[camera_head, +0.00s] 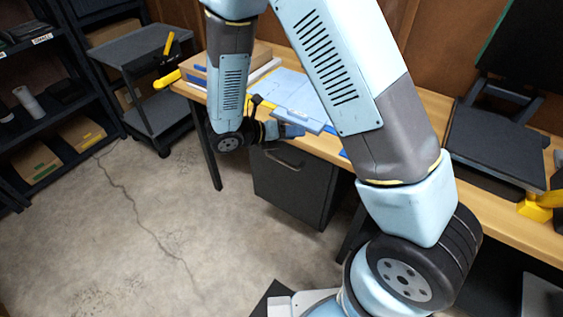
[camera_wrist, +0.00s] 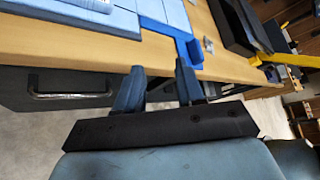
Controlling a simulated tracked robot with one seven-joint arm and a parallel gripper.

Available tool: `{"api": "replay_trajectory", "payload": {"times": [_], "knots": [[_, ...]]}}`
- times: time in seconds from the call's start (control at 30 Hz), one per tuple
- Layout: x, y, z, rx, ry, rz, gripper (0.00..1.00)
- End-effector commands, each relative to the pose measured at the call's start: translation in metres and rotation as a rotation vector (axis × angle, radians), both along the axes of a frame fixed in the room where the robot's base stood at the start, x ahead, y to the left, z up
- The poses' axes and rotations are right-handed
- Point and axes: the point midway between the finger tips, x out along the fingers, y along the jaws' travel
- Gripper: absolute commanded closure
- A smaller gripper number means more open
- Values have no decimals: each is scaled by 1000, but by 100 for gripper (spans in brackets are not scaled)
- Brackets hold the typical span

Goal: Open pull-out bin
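The pull-out bin (camera_head: 290,188) is a dark grey box under the front edge of the wooden workbench. Its front looks roughly in line with the bench edge. In the wrist view the bin front (camera_wrist: 25,90) is at the left, with a pale bar handle (camera_wrist: 70,94) near its top. My gripper (camera_wrist: 159,66) is open and empty, its two blue fingers apart over the bench's front edge. The handle lies left of the fingers and does not touch them. In the head view my gripper (camera_head: 291,130) is at the bench edge just above the bin; its fingertips are hard to make out.
The workbench top (camera_head: 437,110) carries blue panels, a dark tray-like stand (camera_head: 497,143) and yellow items. A grey cart (camera_head: 150,80) and dark shelves (camera_head: 38,120) stand at the left. The concrete floor (camera_head: 150,220) in front of the bin is clear.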

Motion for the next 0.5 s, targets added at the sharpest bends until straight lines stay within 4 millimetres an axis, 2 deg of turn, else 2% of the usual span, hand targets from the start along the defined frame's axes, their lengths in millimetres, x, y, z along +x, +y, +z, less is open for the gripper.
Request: {"api": "replay_trajectory", "payload": {"times": [0.03, 0.3, 0.5], "knots": [[-1, 10, -16, -47, 44, 62, 62], [-8, 58, -89, -299, 249, 383, 62], [-22, 85, -138, -465, 367, 580, 62]]}}
